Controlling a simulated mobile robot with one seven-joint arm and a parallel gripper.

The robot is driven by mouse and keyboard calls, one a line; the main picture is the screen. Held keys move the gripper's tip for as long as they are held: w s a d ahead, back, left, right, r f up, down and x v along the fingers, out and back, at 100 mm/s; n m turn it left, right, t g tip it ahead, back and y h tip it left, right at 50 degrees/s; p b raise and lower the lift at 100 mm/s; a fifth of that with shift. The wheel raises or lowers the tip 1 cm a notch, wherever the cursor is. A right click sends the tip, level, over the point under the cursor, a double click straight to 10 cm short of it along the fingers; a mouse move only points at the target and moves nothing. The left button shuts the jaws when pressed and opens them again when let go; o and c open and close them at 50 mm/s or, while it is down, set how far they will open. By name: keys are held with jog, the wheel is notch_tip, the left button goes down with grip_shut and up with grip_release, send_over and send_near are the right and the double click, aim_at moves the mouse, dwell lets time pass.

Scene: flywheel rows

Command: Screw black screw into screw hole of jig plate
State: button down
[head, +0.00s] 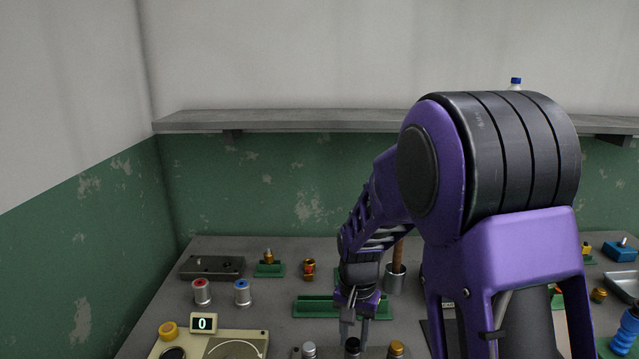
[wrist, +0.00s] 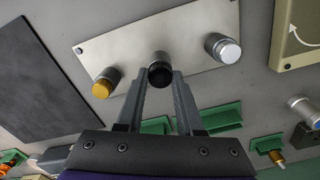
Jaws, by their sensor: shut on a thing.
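The jig plate (wrist: 135,32) is a pale metal plate, seen in the wrist view. The black screw (wrist: 160,72) stands at its near edge, between a gold-topped screw (wrist: 104,84) and a silver-topped screw (wrist: 222,48). My gripper (wrist: 160,82) is shut on the black screw, with one finger on each side of it. In the head view my gripper (head: 355,322) points down at the black screw (head: 352,346) at the bottom edge. The screw's lower end and its hole are hidden, so I cannot tell how deep it sits.
A cream device with a dial (head: 235,347) and a display reading 0 (head: 203,322) stands at left. A green tray (head: 318,307) lies behind my gripper. Red (head: 202,291) and blue (head: 242,292) topped cylinders stand left. A dark mat (wrist: 35,75) lies beside the plate.

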jog(key=m+p, duration=0.1)
jog(key=m, duration=0.2)
jog(key=shift+r, duration=0.1)
jog(key=shift+m, duration=1)
jog(key=shift+m+p, duration=0.6)
jog(key=shift+m, duration=0.2)
jog(key=m, duration=0.3)
jog(key=c, duration=0.9)
grip_release()
jog(key=shift+o, duration=0.2)
